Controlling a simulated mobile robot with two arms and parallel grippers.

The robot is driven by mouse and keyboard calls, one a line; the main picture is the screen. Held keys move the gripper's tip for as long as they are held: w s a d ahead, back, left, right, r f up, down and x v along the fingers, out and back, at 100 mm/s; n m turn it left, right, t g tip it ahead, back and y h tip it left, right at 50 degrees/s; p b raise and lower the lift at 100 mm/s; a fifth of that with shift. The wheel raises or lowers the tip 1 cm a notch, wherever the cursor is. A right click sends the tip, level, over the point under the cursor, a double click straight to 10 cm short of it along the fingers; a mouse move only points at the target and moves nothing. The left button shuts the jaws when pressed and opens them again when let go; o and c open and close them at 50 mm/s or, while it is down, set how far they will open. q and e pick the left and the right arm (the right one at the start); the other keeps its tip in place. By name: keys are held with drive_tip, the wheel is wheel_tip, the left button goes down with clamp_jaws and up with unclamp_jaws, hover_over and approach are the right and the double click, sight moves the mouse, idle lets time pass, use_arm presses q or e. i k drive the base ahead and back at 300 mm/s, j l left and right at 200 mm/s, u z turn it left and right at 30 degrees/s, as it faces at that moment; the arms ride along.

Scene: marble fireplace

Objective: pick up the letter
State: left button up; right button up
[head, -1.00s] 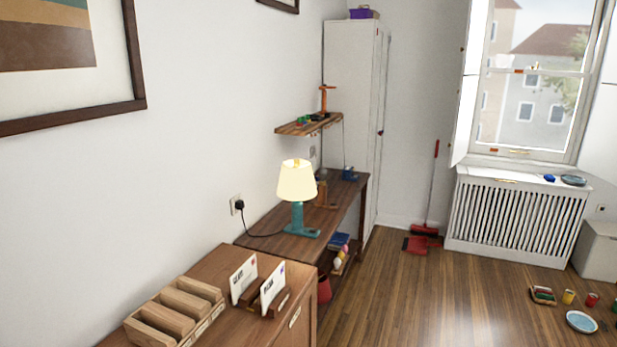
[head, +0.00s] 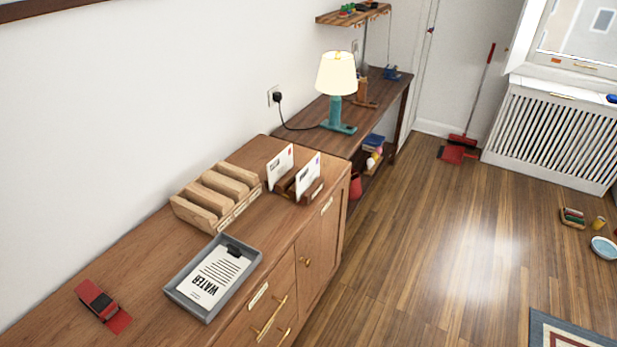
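Two white letters stand upright in a small dark wooden holder (head: 285,186) near the far end of the wooden cabinet top. The left letter (head: 280,167) and the right letter (head: 308,176) each carry dark writing and a small coloured mark. I cannot tell which of them the task means. Neither of my grippers shows in the head view.
A grey tray (head: 171,292) with a sheet reading "WATER" (head: 215,277) and a red object (head: 103,306) lie nearer. A lamp (head: 336,85) stands on the desk beyond. The floor at right (head: 430,240) is mostly clear.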

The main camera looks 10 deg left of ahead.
sight(306, 177)
drive_tip(key=k+l+u, duration=0.1)
drive_tip(key=l+u, duration=0.15)
drive_tip(key=l, duration=0.15)
drive_tip(key=k+l+u, duration=0.1)
drive_tip(key=l+u, duration=0.15)
drive_tip(key=l, duration=0.2)
drive_tip(key=k+l+u, duration=0.25)
drive_tip(key=l, duration=0.15)
drive_tip(key=i, duration=0.1)
